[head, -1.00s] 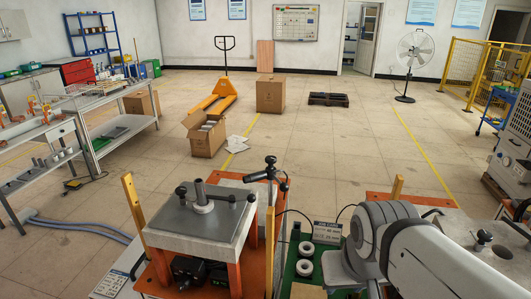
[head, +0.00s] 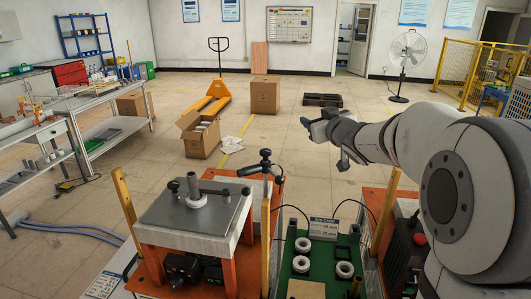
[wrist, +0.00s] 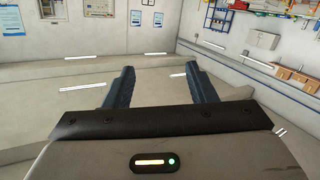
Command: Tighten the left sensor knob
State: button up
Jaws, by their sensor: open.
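A heater unit with a grey top plate (head: 160,214) stands at the lower middle of the head view, with an upright post (head: 193,187) on it. A black knob (head: 173,187) sits at the plate's left side, and a black rod with a knob (head: 246,190) at its right. Just behind, a black stand with a handle (head: 265,165) rises. I cannot tell which is the left sensor knob. My gripper (head: 324,143) is raised over the floor, right of the heater and apart from it. In the wrist view my gripper (wrist: 158,68) is open and empty.
Yellow posts (head: 128,205) flank the heater. A box with a red button (head: 407,255) stands at right.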

jog(key=w+a+f+n+y, duration=0.1)
jog(key=w+a+n+y, duration=0.1)
jog(key=w+y, duration=0.1)
jog(key=n+g+y+b, duration=0.2)
jog(key=n+g+y, duration=0.6)
jog(key=g+y, duration=0.3)
send_near(265, 151)
jog(key=w+a+g+h, duration=0.1)
jog(key=w+a, duration=0.1)
jog(key=shift+g, duration=0.4)
jog(key=a, duration=0.2)
jog(key=a+p, duration=0.1)
jog(key=a, duration=0.2)
jog(key=w+a, duration=0.1)
jog(key=a, duration=0.1)
jog(key=shift+a+r, duration=0.25)
jog(key=shift+r, duration=0.1)
jog(key=shift+c, duration=0.3)
